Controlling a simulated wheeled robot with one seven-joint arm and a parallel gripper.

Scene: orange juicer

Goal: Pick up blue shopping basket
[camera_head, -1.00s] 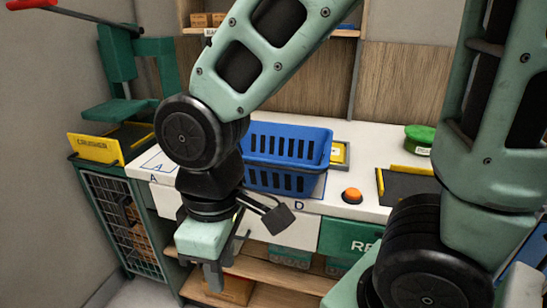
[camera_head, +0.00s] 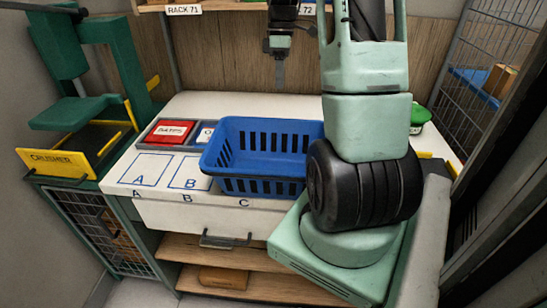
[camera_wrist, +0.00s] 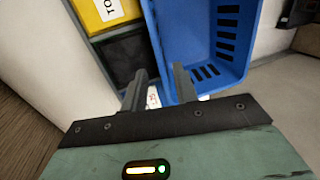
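The blue shopping basket (camera_head: 262,185) stands upright and empty on the white counter. Its slotted wall and floor also show in the wrist view (camera_wrist: 205,35). My gripper (camera_head: 279,84) is raised behind the basket, near the back wall, pointing down and clear of the rim. In the wrist view my gripper (camera_wrist: 160,76) has its two dark fingers apart, with nothing held. The basket's left edge runs through the gap between the fingers in that picture, but the basket is farther off. My arm hides the counter to the right of the basket.
A tray with a red item (camera_head: 170,131) lies left of the basket. The lettered counter (camera_head: 150,165) is bare at front left. A green and yellow crusher (camera_head: 62,163) stands at far left. A shelf (camera_head: 160,6) hangs above. A wire cage (camera_head: 490,70) is at right.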

